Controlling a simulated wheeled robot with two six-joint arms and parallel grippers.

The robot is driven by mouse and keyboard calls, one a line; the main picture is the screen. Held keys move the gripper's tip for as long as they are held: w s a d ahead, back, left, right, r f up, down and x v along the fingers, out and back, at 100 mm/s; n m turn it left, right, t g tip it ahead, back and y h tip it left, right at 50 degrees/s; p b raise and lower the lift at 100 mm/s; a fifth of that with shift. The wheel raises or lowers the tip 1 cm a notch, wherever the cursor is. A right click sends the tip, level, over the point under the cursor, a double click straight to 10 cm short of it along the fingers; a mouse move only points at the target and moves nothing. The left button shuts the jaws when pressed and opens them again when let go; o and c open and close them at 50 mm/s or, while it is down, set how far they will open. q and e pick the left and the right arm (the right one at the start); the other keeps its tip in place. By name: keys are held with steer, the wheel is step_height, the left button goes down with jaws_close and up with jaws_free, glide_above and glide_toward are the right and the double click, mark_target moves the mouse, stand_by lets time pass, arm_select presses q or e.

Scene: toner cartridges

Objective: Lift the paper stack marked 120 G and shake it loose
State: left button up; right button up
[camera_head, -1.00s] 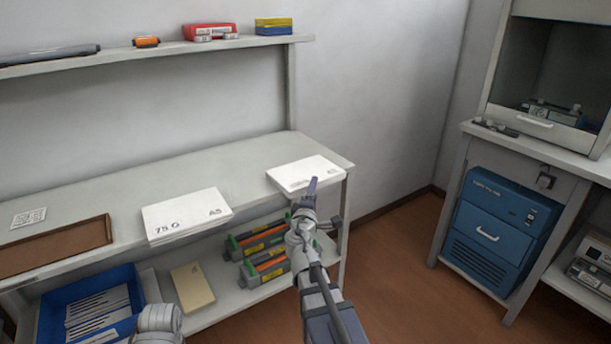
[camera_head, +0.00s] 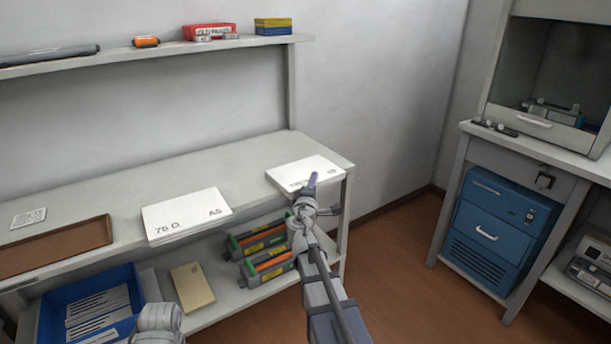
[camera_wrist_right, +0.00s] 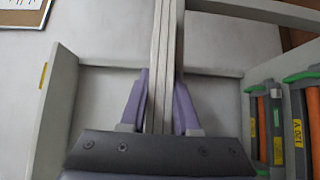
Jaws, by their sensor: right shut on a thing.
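A white paper stack (camera_head: 303,170) lies at the right end of the bench top. Its printed marking is small, blurred and partly covered, so I cannot read it surely. My right gripper (camera_head: 313,180) is at the stack's front edge. In the right wrist view, the two purple fingers (camera_wrist_right: 160,105) are shut on the stack (camera_wrist_right: 166,55), one on each side of its pale layered edge. Another white stack (camera_head: 186,214), marked 75 G and A5, lies to the left on the bench. My left gripper is not in view; only part of my left arm shows at the bottom.
A brown tray (camera_head: 98,226) lies at the bench's left. Below are a blue bin (camera_head: 47,316), a tan pack (camera_head: 192,286) and toner cartridges (camera_head: 262,262). The cartridges also show in the right wrist view (camera_wrist_right: 296,130). A shelf (camera_head: 200,50) runs above; bench space behind the stacks is clear.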

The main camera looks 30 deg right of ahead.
jaws_close()
steer(key=shift+r, duration=0.1)
stand_by(0.3)
step_height(320, 180, up, 10)
steer(key=p, duration=1)
